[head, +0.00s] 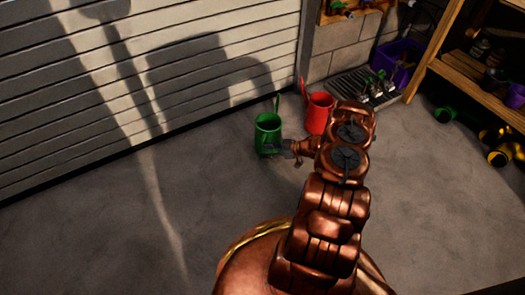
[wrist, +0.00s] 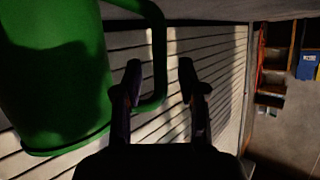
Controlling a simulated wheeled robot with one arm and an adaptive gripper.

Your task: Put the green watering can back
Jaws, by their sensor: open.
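The green watering can (head: 268,131) stands upright on the concrete floor, near the slatted garage door. In the wrist view its body (wrist: 55,75) fills the left side, and its handle (wrist: 160,60) loops out to the right. My gripper (head: 277,149) is at the near side of the can, low down. In the wrist view my gripper (wrist: 160,78) is open, with one finger on each side of the handle bar. I cannot tell whether either finger touches the handle.
A red watering can (head: 319,113) stands close by, to the right behind my wrist. A slatted tray (head: 368,88) with small plants, a purple crate (head: 398,62) and a wooden shelf (head: 450,75) are further right. Floor on the left is clear.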

